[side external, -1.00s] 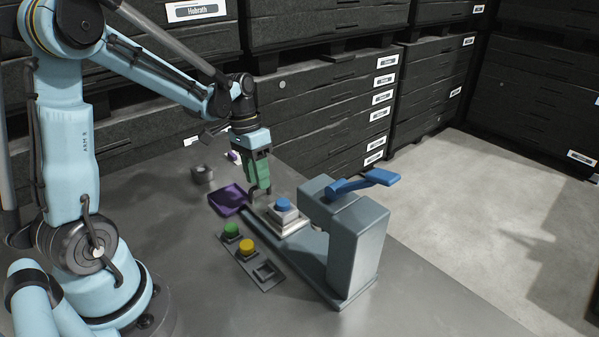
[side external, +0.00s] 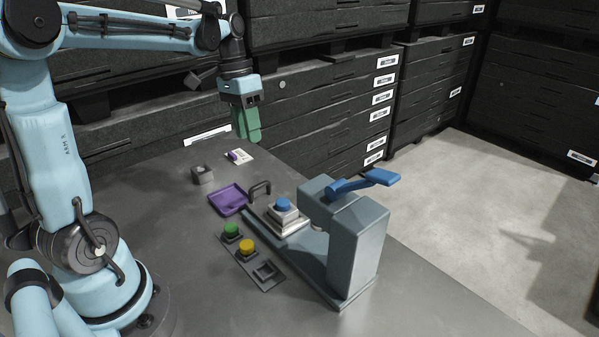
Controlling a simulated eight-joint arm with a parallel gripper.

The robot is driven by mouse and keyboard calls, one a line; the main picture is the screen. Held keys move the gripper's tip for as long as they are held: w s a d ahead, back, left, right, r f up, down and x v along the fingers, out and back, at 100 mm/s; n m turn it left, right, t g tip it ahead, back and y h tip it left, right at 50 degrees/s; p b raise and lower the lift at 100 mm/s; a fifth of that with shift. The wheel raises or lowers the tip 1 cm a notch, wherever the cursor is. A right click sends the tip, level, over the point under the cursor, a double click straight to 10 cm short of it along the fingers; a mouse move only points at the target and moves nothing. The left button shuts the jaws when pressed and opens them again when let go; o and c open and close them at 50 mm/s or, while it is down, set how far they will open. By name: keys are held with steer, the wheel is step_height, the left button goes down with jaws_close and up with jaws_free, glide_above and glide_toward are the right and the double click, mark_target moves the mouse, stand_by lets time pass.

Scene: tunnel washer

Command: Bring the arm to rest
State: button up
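My gripper (side external: 250,138), with green fingers below a light blue hand, hangs in the air above the back of the metal table (side external: 165,235). It points down and is apart from everything on the table. The fingers overlap from this side, so I cannot tell whether they are open or shut. No held object shows at the tips. Below and to the right of it, the grey tunnel washer machine (side external: 357,240) stands with a blue lever (side external: 362,184) on top. A white block with a blue button (side external: 284,205) sits on its tray, beside a dark arched handle (side external: 260,188).
A purple tray (side external: 228,200) lies left of the handle. A panel with a green button (side external: 231,231), a yellow button (side external: 247,247) and an empty square socket (side external: 266,271) is in front. A small grey block (side external: 203,174) and a white card (side external: 239,156) lie behind. Black crates (side external: 320,110) line the back.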

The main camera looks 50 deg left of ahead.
steer(key=shift+a+r, duration=0.1)
steer(key=shift+r, duration=0.45)
steer(key=s+d+f+t+y, duration=0.1)
steer(key=s+d+f+t, duration=0.1)
steer(key=d, duration=0.4)
steer(key=s+d+f+t+y, duration=0.1)
steer(key=s+d+f+t, duration=0.1)
steer(key=d+t, duration=0.3)
steer(key=shift+s+d, duration=0.65)
steer(key=shift+d, duration=0.6)
